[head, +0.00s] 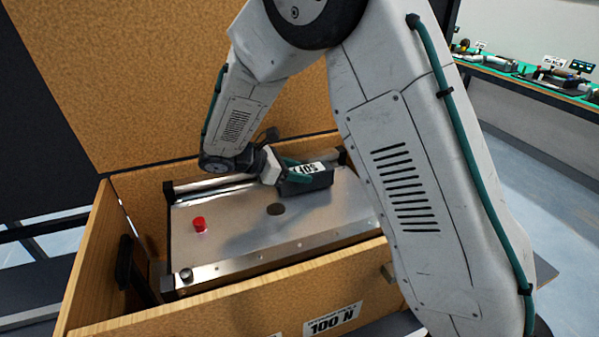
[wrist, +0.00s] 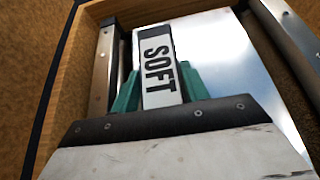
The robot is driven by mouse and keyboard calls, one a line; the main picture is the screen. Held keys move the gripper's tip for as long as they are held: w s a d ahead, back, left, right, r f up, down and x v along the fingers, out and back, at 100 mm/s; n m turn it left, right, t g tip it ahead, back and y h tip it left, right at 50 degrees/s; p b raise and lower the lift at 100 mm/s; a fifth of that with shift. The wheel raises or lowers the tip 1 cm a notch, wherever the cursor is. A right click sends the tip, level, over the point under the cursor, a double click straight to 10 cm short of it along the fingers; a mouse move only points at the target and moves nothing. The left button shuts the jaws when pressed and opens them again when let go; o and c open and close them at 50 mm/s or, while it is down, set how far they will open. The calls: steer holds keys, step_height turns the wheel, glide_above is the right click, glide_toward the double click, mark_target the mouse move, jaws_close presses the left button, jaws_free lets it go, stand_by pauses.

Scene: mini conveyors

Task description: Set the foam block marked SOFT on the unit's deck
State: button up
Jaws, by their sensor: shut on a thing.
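The dark foam block (head: 307,181) has a white label reading SOFT. In the head view it is at the far right part of the unit's metal deck (head: 240,215); I cannot tell whether it touches the deck. My gripper (head: 290,178) has green fingers and is shut on the block. In the wrist view the label (wrist: 158,70) faces the camera between the two green fingers (wrist: 158,88), with the shiny deck (wrist: 215,60) behind it. The block's underside is hidden.
The unit sits inside an open wooden crate (head: 225,313) with a tall board behind. A red button (head: 199,224) and a dark round hole (head: 275,209) are on the deck. A metal roller (head: 212,184) runs along its back.

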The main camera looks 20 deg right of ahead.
steer(key=shift+f, duration=0.2)
steer(key=shift+f, duration=0.1)
steer(key=o, duration=1)
